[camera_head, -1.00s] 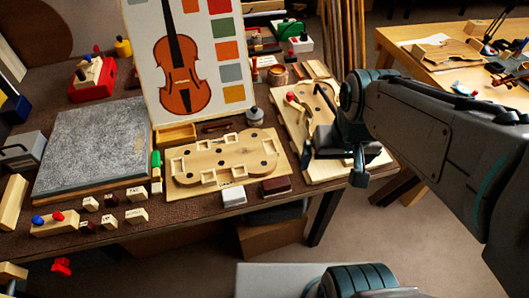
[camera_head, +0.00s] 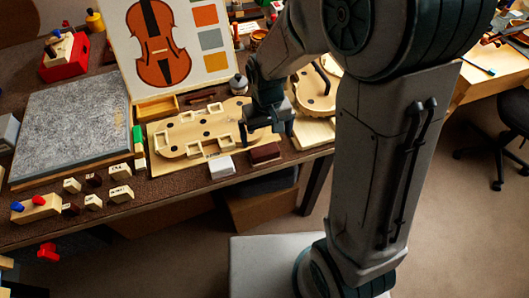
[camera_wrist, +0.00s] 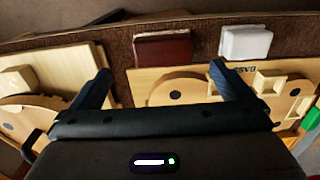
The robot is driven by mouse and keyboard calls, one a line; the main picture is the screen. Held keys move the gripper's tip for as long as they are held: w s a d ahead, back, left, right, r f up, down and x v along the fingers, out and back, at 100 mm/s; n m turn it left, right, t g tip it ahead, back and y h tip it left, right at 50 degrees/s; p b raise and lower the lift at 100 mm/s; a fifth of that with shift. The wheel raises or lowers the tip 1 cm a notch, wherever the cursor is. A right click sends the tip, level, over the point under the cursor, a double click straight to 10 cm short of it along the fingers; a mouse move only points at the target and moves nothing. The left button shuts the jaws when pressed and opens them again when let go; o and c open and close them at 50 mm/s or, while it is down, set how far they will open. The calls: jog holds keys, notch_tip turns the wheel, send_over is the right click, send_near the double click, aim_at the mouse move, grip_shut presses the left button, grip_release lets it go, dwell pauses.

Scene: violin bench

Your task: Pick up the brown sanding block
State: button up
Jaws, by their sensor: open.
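The brown sanding block (camera_head: 265,154) is a dark reddish-brown block lying on the bench near its front edge. It also shows whole in the wrist view (camera_wrist: 162,48), at top centre. My gripper (camera_head: 268,137) is open and empty, pointing down above the bench just behind the block in the head view. In the wrist view my two fingers (camera_wrist: 160,70) are spread wider than the block, with the block beyond their tips. The fingers are apart from the block.
A white block (camera_head: 221,167) lies just left of the brown one. The violin-shaped wooden mould (camera_head: 185,150) lies behind them, and another wooden violin piece (camera_head: 316,88) to the right. Small labelled blocks and a grey stone slab (camera_head: 75,120) are further left.

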aim_at(264, 149)
jog(key=shift+w+a+f, duration=0.1)
jog(key=shift+a+f, duration=0.05)
jog(key=shift+f, duration=1.95)
jog(key=shift+w+a+f, duration=0.1)
jog(key=shift+a+f, duration=0.05)
jog(key=shift+f, duration=1.95)
jog(key=c, duration=1.1)
jog(key=shift+r, duration=0.15)
jog(key=shift+r, duration=0.55)
notch_tip(264, 149, up, 3)
jog(key=shift+f, duration=0.15)
jog(key=s+d+r, duration=0.7)
jog(key=s, duration=0.2)
jog(key=shift+d, duration=0.2)
